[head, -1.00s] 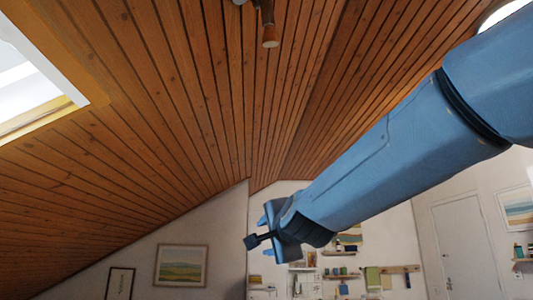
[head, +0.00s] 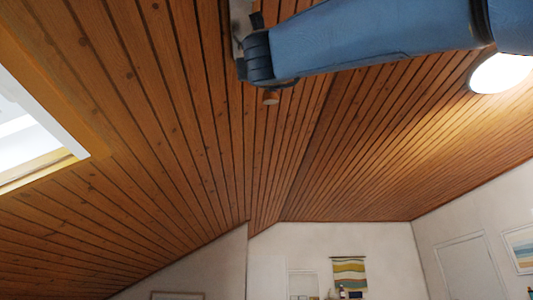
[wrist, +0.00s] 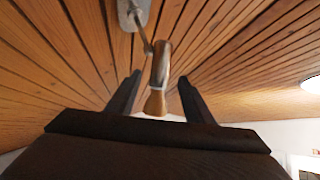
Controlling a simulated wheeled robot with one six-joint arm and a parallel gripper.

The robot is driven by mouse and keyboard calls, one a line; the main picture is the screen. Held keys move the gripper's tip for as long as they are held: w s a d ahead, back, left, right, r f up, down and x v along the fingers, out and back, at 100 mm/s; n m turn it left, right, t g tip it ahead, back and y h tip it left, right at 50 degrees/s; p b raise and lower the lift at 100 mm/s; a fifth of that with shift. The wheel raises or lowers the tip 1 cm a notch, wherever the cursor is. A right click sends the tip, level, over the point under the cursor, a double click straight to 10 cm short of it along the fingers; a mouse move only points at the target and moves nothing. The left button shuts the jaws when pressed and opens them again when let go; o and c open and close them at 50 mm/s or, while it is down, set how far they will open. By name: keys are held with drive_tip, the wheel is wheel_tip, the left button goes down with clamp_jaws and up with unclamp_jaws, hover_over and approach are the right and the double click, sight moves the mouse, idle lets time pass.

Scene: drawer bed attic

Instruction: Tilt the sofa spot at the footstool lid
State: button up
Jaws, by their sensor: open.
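The spot is a wood-brown cylinder hanging from a pale ceiling plate (wrist: 133,14) on a thin metal arm. In the wrist view the spot (wrist: 157,85) points down and shows between the two dark fingers of my gripper (wrist: 158,92). No contact is visible, and I cannot tell how deep it sits between them. In the head view my gripper (head: 249,45) is up near the ceiling, open, and hides most of the spot; only its lower end (head: 271,98) shows below my wrist. The footstool and its lid are in no view.
The sloped plank ceiling (head: 150,150) is close around my gripper. A bright round ceiling lamp (head: 500,73) is at the right. A skylight (head: 35,130) is at the left. A striped wall hanging (head: 349,272) and a door (head: 468,268) are far below.

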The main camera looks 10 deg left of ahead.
drive_tip(key=shift+p+x, duration=1.45)
drive_tip(key=shift+x, duration=1.2)
clamp_jaws()
